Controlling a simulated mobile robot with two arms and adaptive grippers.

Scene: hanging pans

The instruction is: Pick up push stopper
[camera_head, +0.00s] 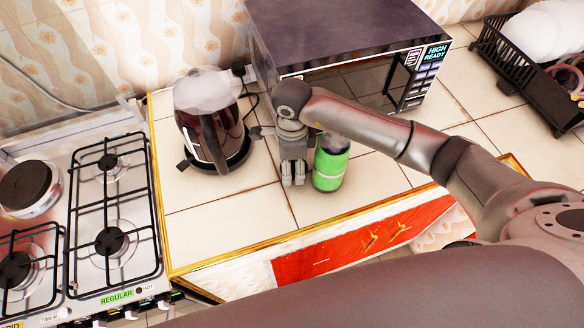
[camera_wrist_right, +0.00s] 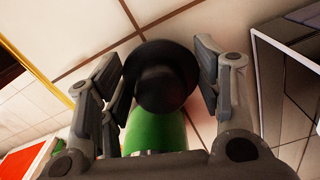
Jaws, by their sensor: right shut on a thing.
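In the right wrist view, a round black piece with a raised centre (camera_wrist_right: 160,78), which I take to be the push stopper, sits between the two fingers of my right gripper (camera_wrist_right: 157,62). The fingers are shut on its sides. In the head view my right gripper (camera_head: 293,180) points down over the counter, just left of a green cylinder (camera_head: 330,165); the black piece cannot be made out there. The green cylinder (camera_wrist_right: 156,128) shows partly behind the black piece in the wrist view. My left gripper is not in view.
A kettle (camera_head: 210,120) stands left of the gripper on the tiled counter (camera_head: 225,225). A microwave (camera_head: 350,40) is behind my arm. A gas stove (camera_head: 110,220) is at the left, and a black dish rack (camera_head: 515,65) at the far right. The counter's front is clear.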

